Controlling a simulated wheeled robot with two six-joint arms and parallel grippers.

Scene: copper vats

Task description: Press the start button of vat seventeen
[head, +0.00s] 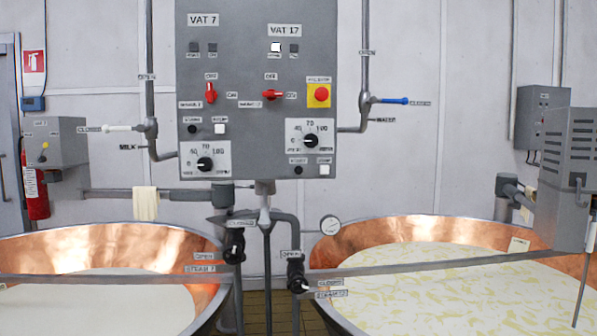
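The grey control panel (245,110) hangs upright in the middle of the head view. Its right column is headed by the VAT 17 label (285,31). Below that are a bright white square lamp (275,47) and a dark one (292,48), a red selector switch (272,94) and a dial (310,140). Under the dial are a small black round button (298,170) and a white square button (325,170); their labels are too small to read surely. Neither gripper is in view.
The left column under the VAT 7 label (203,19) has a similar switch, dial and buttons. A red emergency button on a yellow plate (311,101) sits at the panel's right. Two copper vats (185,243) (385,232), pipes and valves stand below and in front.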

